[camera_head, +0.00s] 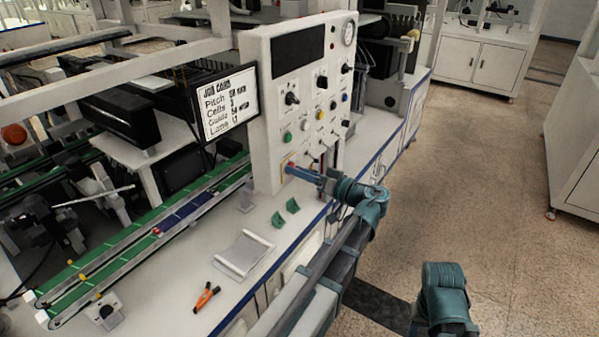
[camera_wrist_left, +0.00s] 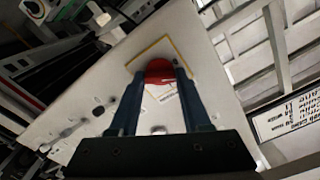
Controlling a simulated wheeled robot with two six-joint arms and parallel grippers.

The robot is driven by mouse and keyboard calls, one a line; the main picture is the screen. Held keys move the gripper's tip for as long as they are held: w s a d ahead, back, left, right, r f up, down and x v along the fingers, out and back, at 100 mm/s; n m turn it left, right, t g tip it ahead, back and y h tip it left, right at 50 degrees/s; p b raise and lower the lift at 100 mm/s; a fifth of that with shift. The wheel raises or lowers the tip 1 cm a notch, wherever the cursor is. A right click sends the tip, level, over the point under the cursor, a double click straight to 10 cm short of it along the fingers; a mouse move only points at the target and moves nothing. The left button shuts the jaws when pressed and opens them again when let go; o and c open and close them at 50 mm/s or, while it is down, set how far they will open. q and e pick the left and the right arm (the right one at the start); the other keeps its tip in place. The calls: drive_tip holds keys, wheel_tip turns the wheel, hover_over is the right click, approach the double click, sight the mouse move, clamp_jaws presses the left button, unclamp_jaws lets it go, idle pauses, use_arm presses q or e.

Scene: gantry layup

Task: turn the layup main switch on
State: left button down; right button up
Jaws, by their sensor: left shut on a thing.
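The layup control panel (camera_head: 262,80) stands upright on the bench and carries several knobs and buttons. Low on its face is a red switch knob (camera_wrist_left: 160,70) on a plate with a yellow border (camera_wrist_left: 184,46); this looks like the main switch. My left gripper (camera_head: 291,168) reaches to the low corner of the panel. In the left wrist view the two fingers (camera_wrist_left: 160,80) are closed on the red knob, one on each side. The fingers hide part of the knob and plate. In the head view the arm and gripper mostly cover the switch. My right gripper is not seen clearly.
A job card screen (camera_head: 228,103) hangs left of the panel. A green conveyor (camera_head: 130,240) runs along the bench. Green brackets (camera_head: 285,212), a white tray (camera_head: 243,254) and orange-handled pliers (camera_head: 206,297) lie on the bench.

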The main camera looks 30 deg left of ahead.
use_arm(q)
drive_tip(key=m, duration=1.1)
drive_tip(key=shift+m, duration=0.4)
idle(0.4)
drive_tip(key=shift+c, duration=1.8)
unclamp_jaws()
drive_tip(key=s+d, duration=0.1)
drive_tip(key=d, duration=1.2)
drive_tip(key=shift+d, duration=0.4)
drive_tip(key=shift+f, duration=0.1)
